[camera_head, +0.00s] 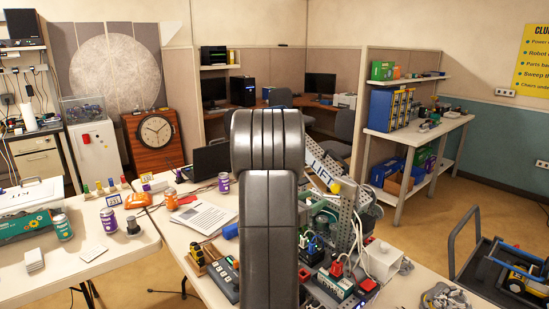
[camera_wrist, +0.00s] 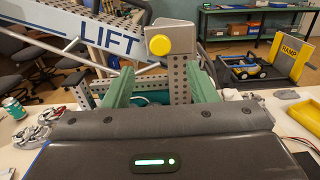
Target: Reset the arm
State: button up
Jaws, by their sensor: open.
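My gripper (camera_wrist: 160,70) shows in the wrist view as two green fingers, set wide apart. No object is held between them. Beyond the fingers stand a perforated metal frame with a white "LIFT" sign (camera_wrist: 112,38) and a round yellow button (camera_wrist: 160,44) on a grey plate. I cannot tell whether the fingers touch the frame. In the head view my dark grey arm rises through the middle and hides part of the table. My gripper is not clearly visible there.
The lift frame (camera_head: 352,213) stands on the cluttered table right of my arm, among plugs and a white box (camera_head: 382,261). Cans, papers (camera_head: 204,216) and an orange item (camera_head: 138,200) lie to the left. A cart (camera_head: 500,272) stands at right, with open floor behind it.

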aim_at(334, 189)
jog(key=p+x, duration=0.2)
jog(key=x, duration=0.7)
jog(key=shift+w+d+r+p, duration=0.1)
jog(key=shift+w+d+p, duration=0.15)
jog(key=shift+p, duration=0.15)
jog(key=shift+s+a, duration=0.25)
jog(key=shift+a, duration=0.1)
jog(key=shift+d, duration=0.1)
